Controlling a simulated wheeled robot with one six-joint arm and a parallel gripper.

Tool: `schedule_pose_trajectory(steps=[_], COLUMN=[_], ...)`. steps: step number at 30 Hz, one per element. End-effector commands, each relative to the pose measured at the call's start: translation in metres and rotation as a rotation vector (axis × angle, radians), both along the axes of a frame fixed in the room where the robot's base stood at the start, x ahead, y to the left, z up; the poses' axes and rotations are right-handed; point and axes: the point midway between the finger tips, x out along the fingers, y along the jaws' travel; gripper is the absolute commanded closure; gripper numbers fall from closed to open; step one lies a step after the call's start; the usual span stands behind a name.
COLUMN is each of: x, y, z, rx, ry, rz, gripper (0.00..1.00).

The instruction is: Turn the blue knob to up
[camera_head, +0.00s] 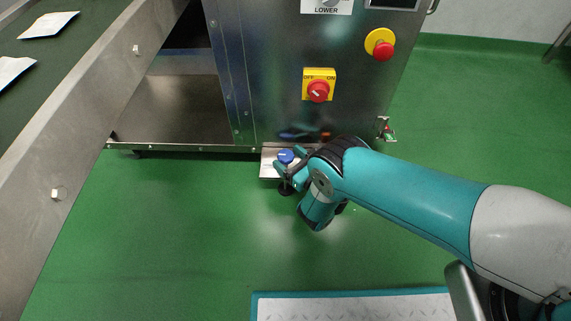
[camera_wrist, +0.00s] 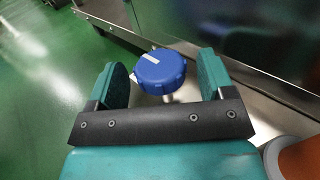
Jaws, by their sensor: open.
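The blue knob (camera_head: 286,156) sits on a small metal plate at the foot of the steel machine. In the wrist view the blue knob (camera_wrist: 162,72) is round and ribbed, with a white pointer line on its top running toward the upper right. My gripper (camera_wrist: 165,80) is open, with one teal finger on each side of the knob. Gaps show between the knob and both fingers. In the head view my gripper (camera_head: 281,170) is at the knob and partly covers the plate below it.
The steel machine (camera_head: 270,90) stands directly behind, with a red rotary switch (camera_head: 318,91) on a yellow plate and a red emergency button (camera_head: 383,50) above. A conveyor (camera_head: 75,110) with white packets runs along the left. The green floor (camera_head: 170,240) in front is clear.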

Motion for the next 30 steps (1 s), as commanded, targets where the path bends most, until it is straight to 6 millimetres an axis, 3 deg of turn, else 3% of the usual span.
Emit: schedule_pose_trajectory(steps=[1,19,20,26,30], x=[0.0029,0.0106,0.0106,0.0105,0.0104], y=[0.0029,0.0102,0.0102,0.0101,0.0101], z=[-0.0064,0.0012,0.0012,0.0010,0.0010], rx=[0.000,-0.001,-0.001,-0.001,-0.001], ry=[-0.001,-0.001,-0.001,-0.001,-0.001], rz=[0.000,0.000,0.000,0.000,-0.001], gripper=[0.25,0.25,0.27,0.73,0.74])
